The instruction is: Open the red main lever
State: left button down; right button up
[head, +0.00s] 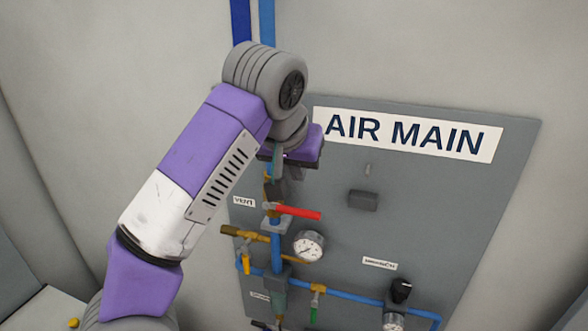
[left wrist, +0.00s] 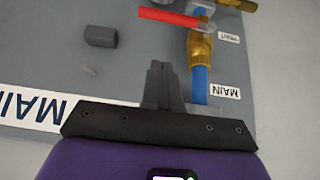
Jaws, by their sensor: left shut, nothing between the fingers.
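The red main lever (head: 298,212) points right, roughly level, from its valve on the blue vertical pipe. In the left wrist view the red lever (left wrist: 168,16) shows at the top edge, beside a brass valve body (left wrist: 201,48). My left gripper (head: 275,190) is in front of the panel, just above the lever in the head view. In the left wrist view its fingers (left wrist: 158,70) are together and empty, with a gap in the picture between their tips and the lever. My arm and gripper hide the upper part of the pipe in the head view. My right gripper is not in view.
The grey panel (head: 470,200) carries an AIR MAIN sign (head: 408,135). A brass-coloured handle (head: 243,234), a round gauge (head: 308,246), a green-handled valve (head: 315,305) and a black knob (head: 401,289) lie below the lever. A dark block (head: 363,200) sticks out to its right.

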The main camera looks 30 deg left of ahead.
aim_at(301, 211)
pick_arm(q)
jog(key=x, duration=0.2)
jog(key=b+x, duration=0.1)
jog(key=x, duration=0.1)
jog(key=s+b+x, duration=0.1)
jog(key=x, duration=0.1)
jog(key=shift+w+d+f, duration=0.1)
jog(key=shift+d+f, duration=0.1)
jog(key=shift+f, duration=0.45)
jog(key=shift+s+f+b, duration=0.25)
jog(key=shift+f+b, duration=0.1)
jog(key=shift+f, duration=0.4)
jog(key=shift+d, duration=0.1)
